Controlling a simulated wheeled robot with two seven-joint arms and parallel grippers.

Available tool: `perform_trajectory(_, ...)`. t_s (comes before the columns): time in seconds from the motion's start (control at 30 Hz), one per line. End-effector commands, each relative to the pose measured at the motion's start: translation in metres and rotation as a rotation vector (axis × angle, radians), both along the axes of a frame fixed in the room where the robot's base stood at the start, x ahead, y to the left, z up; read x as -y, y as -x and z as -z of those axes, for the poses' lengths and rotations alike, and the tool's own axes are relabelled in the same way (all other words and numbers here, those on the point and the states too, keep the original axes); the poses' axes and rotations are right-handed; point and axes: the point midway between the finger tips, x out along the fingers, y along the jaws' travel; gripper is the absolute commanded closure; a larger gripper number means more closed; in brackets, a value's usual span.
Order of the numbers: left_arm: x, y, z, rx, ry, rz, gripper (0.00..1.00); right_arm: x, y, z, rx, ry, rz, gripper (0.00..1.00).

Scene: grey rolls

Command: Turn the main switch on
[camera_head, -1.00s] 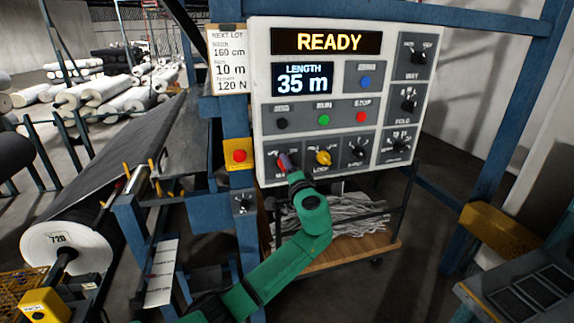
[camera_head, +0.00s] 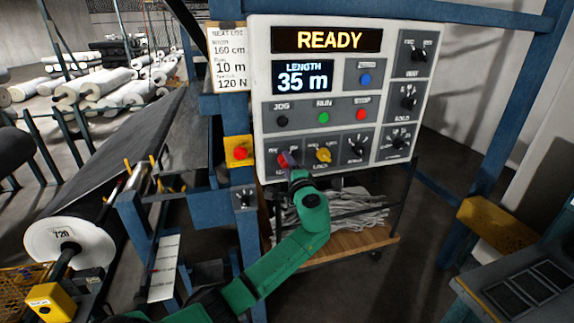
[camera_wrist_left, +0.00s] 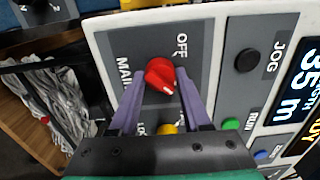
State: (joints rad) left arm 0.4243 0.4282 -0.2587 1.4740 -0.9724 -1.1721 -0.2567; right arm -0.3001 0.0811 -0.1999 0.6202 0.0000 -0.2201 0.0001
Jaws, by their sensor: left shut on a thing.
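The main switch is a red knob (camera_head: 282,160) at the lower left of the grey control panel (camera_head: 262,60). In the left wrist view the red knob (camera_wrist_left: 158,72) sits between the two purple fingers, with a white mark on its lower right side and the words OFF and MAIN beside it. My left gripper (camera_wrist_left: 160,82) is shut on this knob. In the head view my left gripper (camera_head: 289,162) covers part of the knob and its label. The panel display (camera_head: 326,40) reads READY. My right gripper is not in view.
A yellow knob (camera_head: 323,155) is close to the right of the red one. Above are black, green (camera_head: 323,117) and red (camera_head: 361,114) buttons. A yellow box with a red button (camera_head: 239,153) is at the left. A cart with grey strips (camera_head: 335,212) stands below.

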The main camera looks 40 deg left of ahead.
Motion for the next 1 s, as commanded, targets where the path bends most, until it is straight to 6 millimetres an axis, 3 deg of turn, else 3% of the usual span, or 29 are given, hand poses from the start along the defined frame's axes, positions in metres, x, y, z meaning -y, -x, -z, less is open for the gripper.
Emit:
perform_trajectory(0.03, 0.0, 0.0, 0.002, -0.004, 0.0, 0.0, 1.0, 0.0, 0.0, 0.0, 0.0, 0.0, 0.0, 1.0)
perform_trajectory(0.07, 0.0, 0.0, 0.002, -0.003, 0.001, 0.0, 0.45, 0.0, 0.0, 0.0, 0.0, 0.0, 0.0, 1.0)
perform_trajectory(0.1, 0.0, 0.0, 0.001, -0.003, 0.001, 0.0, 0.29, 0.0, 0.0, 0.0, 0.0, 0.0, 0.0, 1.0)
perform_trajectory(0.13, 0.0, 0.0, 0.001, -0.003, 0.001, 0.0, 0.22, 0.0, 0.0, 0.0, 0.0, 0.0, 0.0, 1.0)
perform_trajectory(0.57, 0.009, 0.005, 0.003, 0.002, 0.003, 0.002, 0.22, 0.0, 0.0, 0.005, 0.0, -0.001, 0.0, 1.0)
perform_trajectory(1.0, 0.101, 0.069, 0.006, 0.0, 0.006, 0.003, 0.22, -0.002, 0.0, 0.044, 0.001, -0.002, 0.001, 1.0)
